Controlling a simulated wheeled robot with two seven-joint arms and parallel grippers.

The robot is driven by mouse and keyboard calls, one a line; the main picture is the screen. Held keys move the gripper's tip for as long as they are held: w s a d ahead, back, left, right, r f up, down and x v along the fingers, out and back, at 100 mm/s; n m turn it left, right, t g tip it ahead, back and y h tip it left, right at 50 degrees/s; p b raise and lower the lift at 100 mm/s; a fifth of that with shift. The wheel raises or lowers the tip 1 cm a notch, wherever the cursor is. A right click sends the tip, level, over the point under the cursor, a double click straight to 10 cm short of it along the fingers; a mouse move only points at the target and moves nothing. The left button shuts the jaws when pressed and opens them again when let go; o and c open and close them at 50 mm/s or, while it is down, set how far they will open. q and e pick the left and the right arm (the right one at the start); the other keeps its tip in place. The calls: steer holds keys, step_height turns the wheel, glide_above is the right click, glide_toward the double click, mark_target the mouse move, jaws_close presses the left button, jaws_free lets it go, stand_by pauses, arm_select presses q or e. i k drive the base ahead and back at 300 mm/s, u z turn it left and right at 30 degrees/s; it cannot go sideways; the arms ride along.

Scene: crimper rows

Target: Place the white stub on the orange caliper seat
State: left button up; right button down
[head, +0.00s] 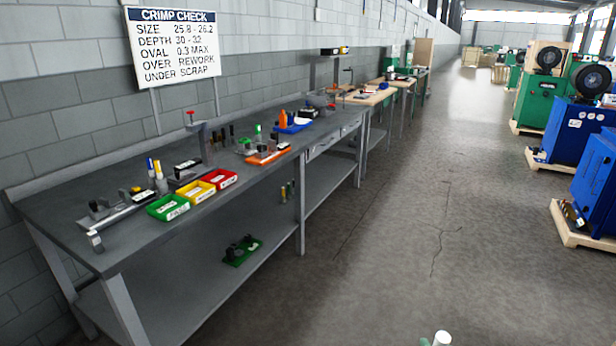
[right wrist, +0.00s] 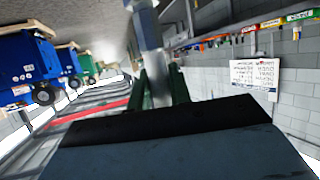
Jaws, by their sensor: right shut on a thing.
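The white stub (head: 442,338) shows at the bottom edge of the head view, upright, with its lower part cut off by the frame. In the right wrist view the stub (right wrist: 148,35) is a pale cylinder between the dark green fingers. My right gripper (right wrist: 153,88) is shut on it, out over the floor and well away from the bench. The orange caliper seat (head: 268,158) appears to be the low orange piece near the bench's front edge, with a grey thing lying on it. My left gripper is not in view.
The grey workbench (head: 130,242) runs along the left wall. Green (head: 168,208), yellow (head: 194,192) and red (head: 221,180) bins stand at its front edge. A blue tray (head: 293,127) lies beyond the orange piece. Blue machines (head: 577,130) on pallets stand at right. The aisle floor is clear.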

mark_target(271, 152)
steer(key=i, duration=3.6)
steer(key=u, duration=1.45)
